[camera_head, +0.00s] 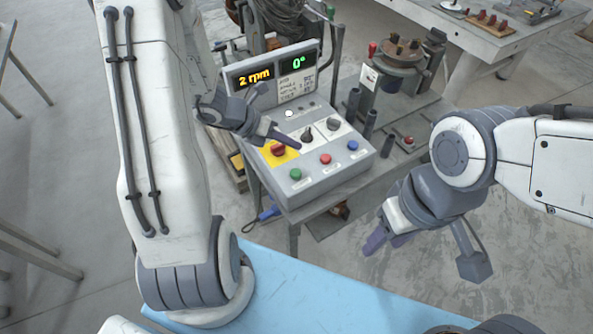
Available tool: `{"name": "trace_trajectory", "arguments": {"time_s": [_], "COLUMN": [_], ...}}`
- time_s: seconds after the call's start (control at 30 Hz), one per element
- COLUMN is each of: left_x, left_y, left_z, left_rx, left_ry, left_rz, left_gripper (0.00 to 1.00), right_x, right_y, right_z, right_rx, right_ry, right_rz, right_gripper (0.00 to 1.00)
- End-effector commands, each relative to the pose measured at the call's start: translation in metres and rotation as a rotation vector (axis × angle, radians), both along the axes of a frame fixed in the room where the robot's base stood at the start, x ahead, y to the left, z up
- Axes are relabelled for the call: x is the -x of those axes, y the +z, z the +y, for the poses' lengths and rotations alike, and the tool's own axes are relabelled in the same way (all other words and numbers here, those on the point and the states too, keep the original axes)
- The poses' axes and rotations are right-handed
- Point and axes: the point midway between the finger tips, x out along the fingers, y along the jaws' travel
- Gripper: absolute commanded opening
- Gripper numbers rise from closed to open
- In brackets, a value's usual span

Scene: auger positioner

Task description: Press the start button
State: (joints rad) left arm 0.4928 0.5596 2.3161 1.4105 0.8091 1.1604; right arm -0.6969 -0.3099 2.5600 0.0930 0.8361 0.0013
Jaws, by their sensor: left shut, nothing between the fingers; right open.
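The grey control box (318,181) stands on a metal stand. On its front row are a green button (295,174), a red button (325,158) and a blue button (352,145). Their labels are too small to read, so I cannot tell by text which is start. My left gripper (292,142) is shut and empty. Its fingertips appear over the panel near the red mushroom button (278,150) on a yellow plate, behind the green button in the picture. My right gripper (424,256) is open and empty, in front and right of the box.
A display (272,76) behind the panel reads 2 rpm and 0°. Black knobs (306,135) and a white light sit on the panel. A round positioner (400,54) stands at the right back. A blue surface (310,295) lies in front. A workbench (480,35) is beyond.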

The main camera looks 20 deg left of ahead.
Motion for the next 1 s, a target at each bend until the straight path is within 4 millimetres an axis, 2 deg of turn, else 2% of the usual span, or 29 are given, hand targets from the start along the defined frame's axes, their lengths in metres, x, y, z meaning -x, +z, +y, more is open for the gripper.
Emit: {"name": "trace_trajectory", "arguments": {"time_s": [0.27, 0.47, 1.0], "left_x": [0.000, 0.000, 0.000], "left_y": [0.000, -0.010, -0.080], "left_z": [-0.001, -0.001, -0.001], "left_rx": [-0.001, -0.003, -0.002], "left_ry": [-0.004, -0.006, -0.006], "left_rz": [-0.002, -0.003, -0.002], "left_gripper": [0.00, 0.00, 0.00], "right_x": [0.000, 0.000, 0.000], "right_y": [-0.001, -0.010, -0.075], "right_z": [0.000, 0.000, 0.000], "right_rx": [0.000, 0.000, 0.000], "right_ry": [0.000, 0.000, 0.002], "right_rz": [0.000, 0.000, 0.000], "right_gripper": [0.50, 0.50, 0.50]}}
